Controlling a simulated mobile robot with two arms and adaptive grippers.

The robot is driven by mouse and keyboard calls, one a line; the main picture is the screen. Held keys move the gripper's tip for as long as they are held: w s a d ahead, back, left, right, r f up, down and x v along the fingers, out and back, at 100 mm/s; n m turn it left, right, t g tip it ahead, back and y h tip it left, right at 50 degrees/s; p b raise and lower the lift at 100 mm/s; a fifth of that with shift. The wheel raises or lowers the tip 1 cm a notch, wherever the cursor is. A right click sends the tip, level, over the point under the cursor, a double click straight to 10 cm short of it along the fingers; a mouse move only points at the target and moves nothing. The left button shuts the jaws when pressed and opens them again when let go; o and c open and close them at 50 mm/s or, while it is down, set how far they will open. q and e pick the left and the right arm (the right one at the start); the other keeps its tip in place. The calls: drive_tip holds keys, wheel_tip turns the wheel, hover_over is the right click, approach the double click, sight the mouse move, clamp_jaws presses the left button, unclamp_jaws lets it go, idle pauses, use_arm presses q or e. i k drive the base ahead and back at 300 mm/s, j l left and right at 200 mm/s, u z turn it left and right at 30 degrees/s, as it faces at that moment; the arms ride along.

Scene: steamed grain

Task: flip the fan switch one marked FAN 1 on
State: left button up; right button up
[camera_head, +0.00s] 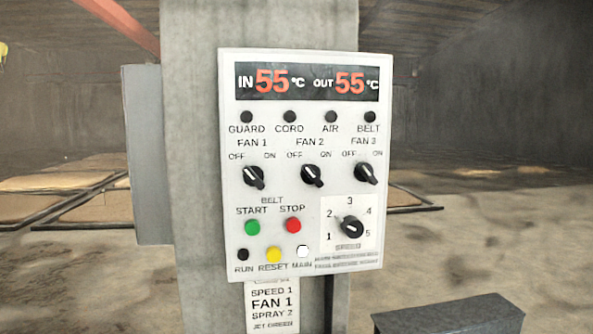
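The white control panel (231,110) is mounted on a grey column in the head view. The FAN 1 switch (254,178) is a black rotary knob at the left of the row, with OFF printed at its upper left and ON at its upper right. Its handle slants toward the upper left, the OFF side. The FAN 2 switch (312,175) and FAN 3 switch (366,172) are similar knobs that slant the same way. Neither of my grippers is in view, and nothing covers the panel front.
Below the fan knobs are a green START button (252,227), a red STOP button (293,225), a SPEED dial (350,227) and a yellow RESET button (274,254). A paper label (272,304) hangs beneath. A dark box (450,314) stands at the lower right.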

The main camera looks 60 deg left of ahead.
sight(253, 175)
drive_tip(key=k+l+u, duration=0.1)
drive_tip(key=u, duration=1.55)
